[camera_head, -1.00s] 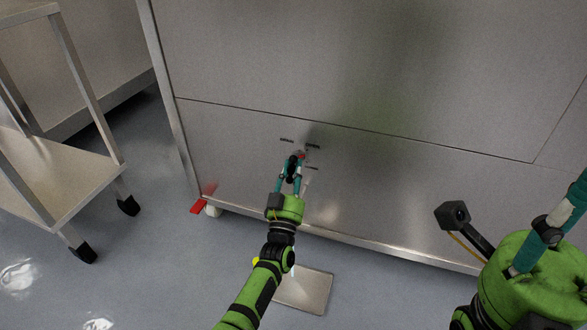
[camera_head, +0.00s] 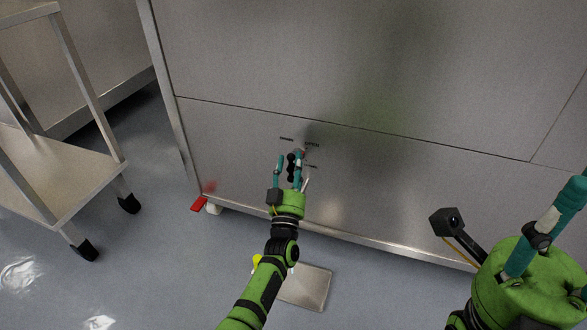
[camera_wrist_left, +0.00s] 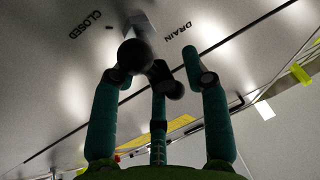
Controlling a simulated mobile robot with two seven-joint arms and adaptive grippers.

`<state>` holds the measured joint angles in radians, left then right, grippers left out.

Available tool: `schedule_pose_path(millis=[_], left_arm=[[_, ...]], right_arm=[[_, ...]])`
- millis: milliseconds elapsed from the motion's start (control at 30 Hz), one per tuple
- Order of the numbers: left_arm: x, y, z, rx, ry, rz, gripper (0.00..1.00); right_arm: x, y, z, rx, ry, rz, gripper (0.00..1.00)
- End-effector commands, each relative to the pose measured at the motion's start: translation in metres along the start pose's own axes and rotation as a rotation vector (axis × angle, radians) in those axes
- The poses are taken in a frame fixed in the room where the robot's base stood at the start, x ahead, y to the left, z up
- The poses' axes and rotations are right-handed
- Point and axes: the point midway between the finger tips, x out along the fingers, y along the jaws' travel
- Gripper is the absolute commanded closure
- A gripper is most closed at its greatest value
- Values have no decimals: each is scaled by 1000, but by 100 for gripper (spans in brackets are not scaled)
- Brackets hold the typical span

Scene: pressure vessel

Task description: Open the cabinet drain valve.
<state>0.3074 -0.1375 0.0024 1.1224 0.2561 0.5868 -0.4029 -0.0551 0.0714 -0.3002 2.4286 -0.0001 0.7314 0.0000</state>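The drain valve (camera_wrist_left: 136,52) is a dark, rounded knob on a pale metal stem in the left wrist view, with the words CLOSED and DRAIN printed on the panel nearby. In the head view it sits low on the steel cabinet front (camera_head: 235,150), mostly hidden by my left gripper (camera_head: 288,160). The left gripper's teal fingers are spread, also in the left wrist view (camera_wrist_left: 160,80), with the knob close to the left and middle fingertips. I cannot tell whether they touch it. My right gripper (camera_head: 562,240) is at the right edge, partly cut off, away from the valve.
A steel cart (camera_head: 65,175) on black casters stands at the left. A red pedal (camera_head: 200,204) and white caster (camera_head: 214,209) are under the cabinet's left corner. A flat metal plate (camera_head: 308,287) lies near my left arm. The floor between cart and cabinet is clear.

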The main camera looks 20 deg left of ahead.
Motion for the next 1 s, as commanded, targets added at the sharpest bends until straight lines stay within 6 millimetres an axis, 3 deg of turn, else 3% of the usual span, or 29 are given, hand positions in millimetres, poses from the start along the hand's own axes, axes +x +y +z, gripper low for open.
schedule_pose_path(millis=[333, 800, 1000], left_arm=[[-11, 0, 5, 1, -12, 2, 54], [-102, 0, 3, 1, -9, 0, 54], [-119, 0, 1, 0, -5, 0, 54]], right_arm=[[0, 0, 0, -1, 0, -3, 60], [0, 0, 0, 0, 0, -1, 60], [0, 0, 0, 0, 0, -1, 60]])
